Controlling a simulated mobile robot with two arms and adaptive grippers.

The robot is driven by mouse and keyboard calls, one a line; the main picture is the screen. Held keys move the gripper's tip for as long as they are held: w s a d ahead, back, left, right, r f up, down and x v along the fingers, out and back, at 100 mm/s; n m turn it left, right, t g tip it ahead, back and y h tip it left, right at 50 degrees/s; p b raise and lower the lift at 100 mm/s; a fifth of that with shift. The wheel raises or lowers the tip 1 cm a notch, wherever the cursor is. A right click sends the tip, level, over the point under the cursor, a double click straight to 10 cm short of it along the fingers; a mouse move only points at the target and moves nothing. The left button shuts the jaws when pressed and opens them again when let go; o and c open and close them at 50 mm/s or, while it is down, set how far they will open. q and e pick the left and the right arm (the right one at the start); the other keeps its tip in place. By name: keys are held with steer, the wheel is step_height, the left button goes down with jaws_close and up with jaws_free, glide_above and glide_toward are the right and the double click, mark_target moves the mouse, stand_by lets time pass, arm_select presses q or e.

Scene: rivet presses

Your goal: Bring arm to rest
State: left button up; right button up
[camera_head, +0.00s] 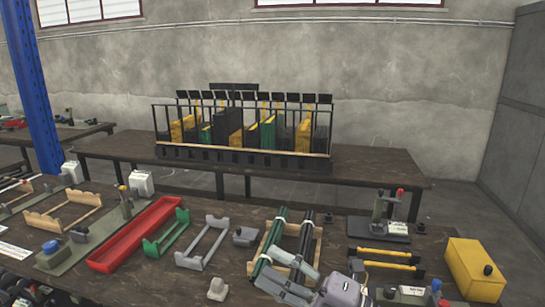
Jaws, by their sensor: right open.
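My right gripper (265,267) comes in at the bottom edge, right of the middle, with its grey wrist at the frame's edge. Its two fingers point left and are spread apart, with nothing seen between them. They are over or beside the near end of a wooden rack (253,265) that holds green rods (273,235) and black rods (306,233). The fingers overlap the near part of the rods in the picture; I cannot tell whether they touch. My left gripper is not in view.
The near bench holds a red tray (135,235), a green holder (167,240), a grey holder (203,246), a small press (380,225), yellow bars (388,258) and a yellow box (474,268). A black rack of panels (243,155) stands on the back table (385,172).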

steer(key=w+d+f+m+t+h, duration=0.1)
steer(key=w+d+m+t+h, duration=0.1)
steer(key=d+m+t+h, duration=0.55)
steer(key=w+d+f+m+t+h, duration=0.2)
steer(key=d+m+t+h, duration=0.15)
steer(key=m, duration=0.65)
steer(key=s+d+f+m+g+h, duration=0.3)
steer(key=d+f+m+h, duration=0.1)
steer(key=f, duration=0.3)
steer(key=s+d+f+m+g+h, duration=0.2)
steer(key=d+f+m+h, duration=0.25)
steer(key=f, duration=0.25)
steer(key=s+f+m+g, duration=0.2)
steer(key=s+f+g, duration=0.5)
steer(key=s, duration=0.4)
steer(key=s+f+m+g, duration=0.1)
steer(key=s+f+g, duration=0.3)
steer(key=s+f, duration=0.55)
steer(key=s+f+g, duration=0.1)
steer(key=s+f, duration=0.1)
steer(key=f, duration=1.1)
steer(key=s+f+g, duration=0.1)
steer(key=s+f, duration=0.1)
steer(key=f, duration=1.1)
steer(key=s+d+f+g+p, duration=0.1)
steer(key=s+d+f, duration=0.2)
steer(key=s+f, duration=1.1)
steer(key=shift+s, duration=1.2)
